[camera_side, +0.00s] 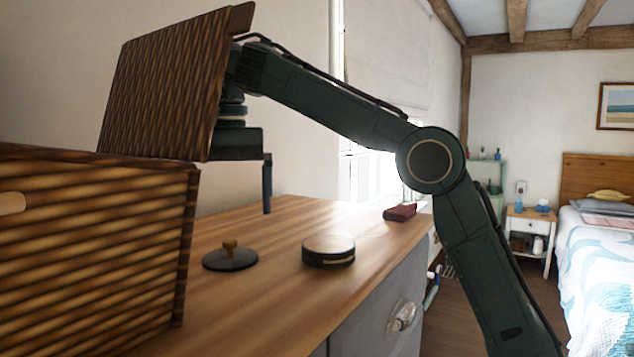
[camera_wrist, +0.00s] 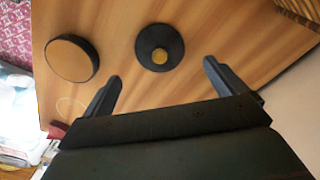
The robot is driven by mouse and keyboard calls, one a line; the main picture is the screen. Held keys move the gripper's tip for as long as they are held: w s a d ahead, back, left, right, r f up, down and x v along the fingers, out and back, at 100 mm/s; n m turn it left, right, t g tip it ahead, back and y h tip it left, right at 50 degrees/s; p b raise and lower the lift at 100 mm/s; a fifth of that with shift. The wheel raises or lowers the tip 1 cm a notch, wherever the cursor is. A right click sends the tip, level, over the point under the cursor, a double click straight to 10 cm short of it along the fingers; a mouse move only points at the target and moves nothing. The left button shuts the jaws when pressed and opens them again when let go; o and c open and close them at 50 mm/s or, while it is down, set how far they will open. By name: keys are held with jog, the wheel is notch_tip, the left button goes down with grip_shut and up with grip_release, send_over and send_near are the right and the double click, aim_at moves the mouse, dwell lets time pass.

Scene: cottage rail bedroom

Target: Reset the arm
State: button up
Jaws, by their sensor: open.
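My gripper (camera_wrist: 160,80) is open and empty in the wrist view, with its two dark fingers spread apart. In the side view my gripper (camera_side: 267,185) hangs above the wooden dresser top (camera_side: 330,285), partly hidden behind the raised lid of a woven box. A dark round lid with a brass knob (camera_side: 230,256) lies on the dresser top below; it also shows in the wrist view (camera_wrist: 160,47), beyond and between the fingers. A short round tin with a wooden top (camera_side: 328,250) stands to its right, and in the wrist view (camera_wrist: 72,59) it is at the left.
A large striped woven box (camera_side: 90,250) stands at the left front, its lid (camera_side: 170,85) standing up close to my wrist. A dark red item (camera_side: 400,212) lies near the dresser's far right edge. A bed (camera_side: 600,250) and nightstand (camera_side: 530,228) are at the right.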

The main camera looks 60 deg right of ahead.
aim_at(229, 240)
jog(key=shift+r, duration=0.55)
jog(key=shift+f, duration=3.95)
jog(key=shift+d+r, duration=0.2)
jog(key=shift+r, duration=2.15)
jog(key=shift+o, duration=0.4)
jog(key=shift+d+r, duration=0.1)
